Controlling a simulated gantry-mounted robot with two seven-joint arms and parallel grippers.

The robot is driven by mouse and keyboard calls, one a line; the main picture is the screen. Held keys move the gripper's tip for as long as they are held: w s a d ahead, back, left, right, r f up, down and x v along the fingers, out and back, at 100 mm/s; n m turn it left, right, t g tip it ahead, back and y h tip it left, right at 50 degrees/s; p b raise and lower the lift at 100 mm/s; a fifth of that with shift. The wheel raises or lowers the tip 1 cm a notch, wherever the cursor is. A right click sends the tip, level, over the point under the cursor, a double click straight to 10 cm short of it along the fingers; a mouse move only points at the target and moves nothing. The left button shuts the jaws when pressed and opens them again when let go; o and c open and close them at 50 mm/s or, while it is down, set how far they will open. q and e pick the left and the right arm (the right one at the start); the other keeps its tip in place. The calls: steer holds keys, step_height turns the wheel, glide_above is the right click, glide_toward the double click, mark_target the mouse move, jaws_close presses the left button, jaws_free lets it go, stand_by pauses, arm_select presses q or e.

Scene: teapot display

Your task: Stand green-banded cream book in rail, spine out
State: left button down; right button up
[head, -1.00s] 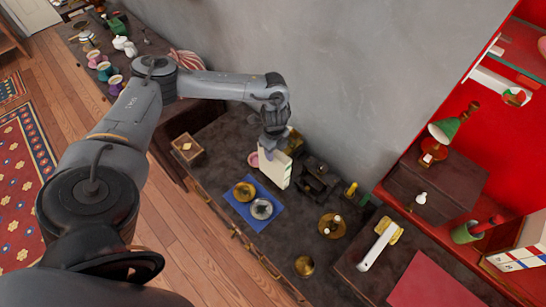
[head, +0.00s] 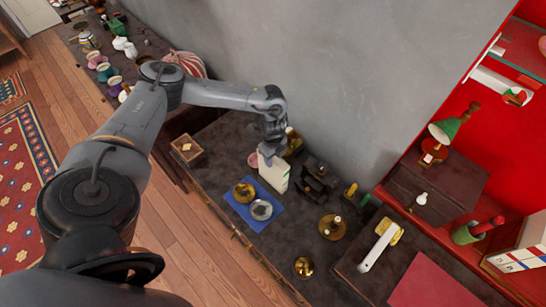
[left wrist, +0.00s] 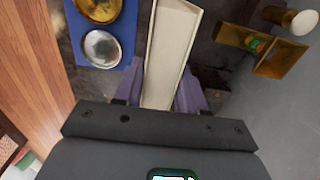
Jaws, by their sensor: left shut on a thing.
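The cream book (head: 273,173) is upright over the dark counter, with green marks on its right edge in the head view. My left gripper (head: 271,149) is shut on its upper part. In the left wrist view the pale book (left wrist: 171,45) extends away between the two purplish fingers of the left gripper (left wrist: 160,93). I cannot tell whether its lower edge touches the counter. A dark low rack (head: 318,181), possibly the rail, is just right of the book. My right gripper is not in view.
A blue cloth (head: 238,211) with a brass dish (head: 244,193) and a silver dish (head: 261,210) lies in front of the book. A pink dish (head: 253,160) and a brass object (head: 293,141) are close by. The grey wall (head: 325,100) bounds the back.

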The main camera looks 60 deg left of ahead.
arm_select(q)
steer(key=c, duration=0.6)
jaws_free()
steer(key=shift+c, duration=0.2)
steer(key=shift+r, duration=0.1)
